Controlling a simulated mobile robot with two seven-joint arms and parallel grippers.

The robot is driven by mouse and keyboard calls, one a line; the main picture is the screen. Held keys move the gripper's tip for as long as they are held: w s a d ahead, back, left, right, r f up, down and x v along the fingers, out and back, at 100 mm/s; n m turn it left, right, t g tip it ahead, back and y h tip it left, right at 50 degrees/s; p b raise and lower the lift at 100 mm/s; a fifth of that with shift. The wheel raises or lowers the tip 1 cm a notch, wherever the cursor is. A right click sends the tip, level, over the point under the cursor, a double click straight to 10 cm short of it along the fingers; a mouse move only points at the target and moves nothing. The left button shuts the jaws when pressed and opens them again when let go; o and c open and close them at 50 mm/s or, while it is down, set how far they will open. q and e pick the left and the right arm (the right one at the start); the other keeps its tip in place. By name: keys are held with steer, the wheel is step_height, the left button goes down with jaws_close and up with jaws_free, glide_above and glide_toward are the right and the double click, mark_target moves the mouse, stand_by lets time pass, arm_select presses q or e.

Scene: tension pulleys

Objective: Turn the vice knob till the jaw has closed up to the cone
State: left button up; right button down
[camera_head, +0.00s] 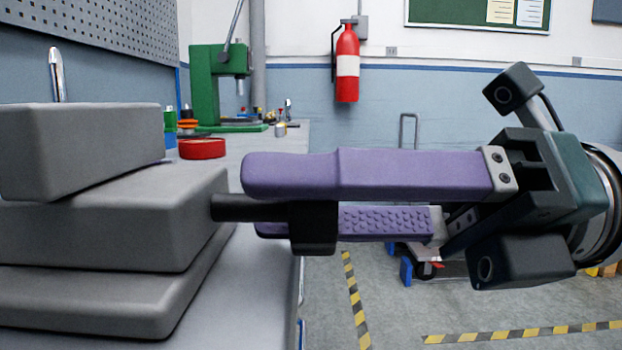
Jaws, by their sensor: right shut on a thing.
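The grey vice stands at the left of the head view, with a wide base (95,300), a body block (90,238) and a raised jaw block (95,150) on top. A black shaft (235,207) sticks out of the body to the right and ends in the black vice knob (315,235). My right gripper (265,203) comes in from the right, its purple fingers shut on the knob, one finger nearer and higher, the other partly hidden behind it. The cone does not show, so its gap to the jaw cannot be told. My left gripper is not in view.
The grey bench top (235,290) runs back past the vice. A red round tin (201,149) and a green press (210,85) stand further back. A red fire extinguisher (347,65) hangs on the wall. Open floor with striped tape lies to the right.

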stand_by(0.5)
steer(key=shift+c, duration=1.5)
jaws_free()
